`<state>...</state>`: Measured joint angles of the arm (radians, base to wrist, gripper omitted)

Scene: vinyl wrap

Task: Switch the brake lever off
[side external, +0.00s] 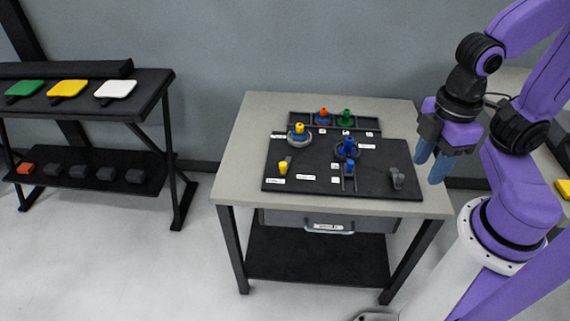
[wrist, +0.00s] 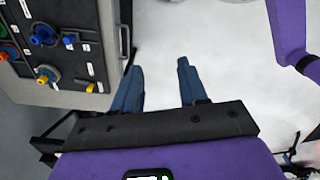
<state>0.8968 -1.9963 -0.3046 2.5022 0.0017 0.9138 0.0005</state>
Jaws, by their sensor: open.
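A black control panel (side external: 310,178) lies on the grey table. It carries a small yellow-tipped lever (side external: 283,168) at front left, a blue-tipped control (side external: 350,168) in a slot at front middle, and a grey fixture (side external: 397,178) at front right. The white labels are too small to read, so I cannot tell which is the brake lever. My gripper (side external: 430,169) is open and empty, in the air to the right of the panel. In the wrist view, my gripper (wrist: 160,68) points at bare floor; the yellow-tipped lever (wrist: 90,88) and blue-tipped control (wrist: 69,40) show at left.
A yellow-topped knob (side external: 299,131) and a blue knob (side external: 347,147) stand behind the front controls. A tray (side external: 371,124) with red and green pieces lies at the back. A drawer (side external: 330,226) is shut below. A black shelf (side external: 150,88) stands at left.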

